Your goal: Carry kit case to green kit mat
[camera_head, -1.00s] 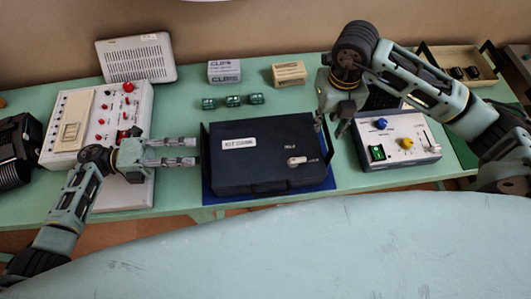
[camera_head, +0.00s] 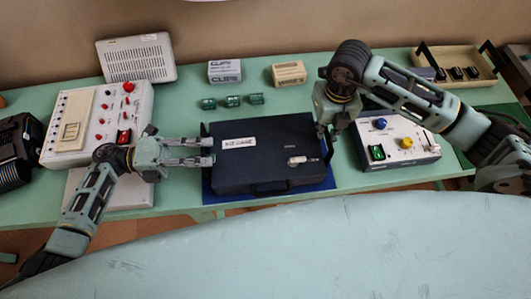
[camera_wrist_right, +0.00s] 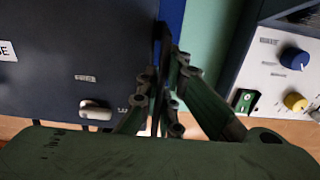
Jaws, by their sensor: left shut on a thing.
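The dark kit case (camera_head: 262,165) lies flat and closed on a blue mat (camera_head: 222,196) at the table's middle. It has a white label, a pale latch and upright side handles. My left gripper (camera_head: 211,151) is shut on the case's left handle (camera_head: 205,131). My right gripper (camera_head: 328,130) is at the right handle, with its fingers on both sides of that handle (camera_wrist_right: 162,75) in the right wrist view; whether they press on it is unclear. A dark green mat (camera_head: 513,112) shows at the far right, largely hidden by my right arm.
A control box with knobs (camera_head: 400,152) stands close to the right of the case. A switch panel (camera_head: 95,120) is at left. Green cylinders (camera_head: 232,101) and two small boxes (camera_head: 289,74) sit behind. A cream tray (camera_head: 457,80) is at back right.

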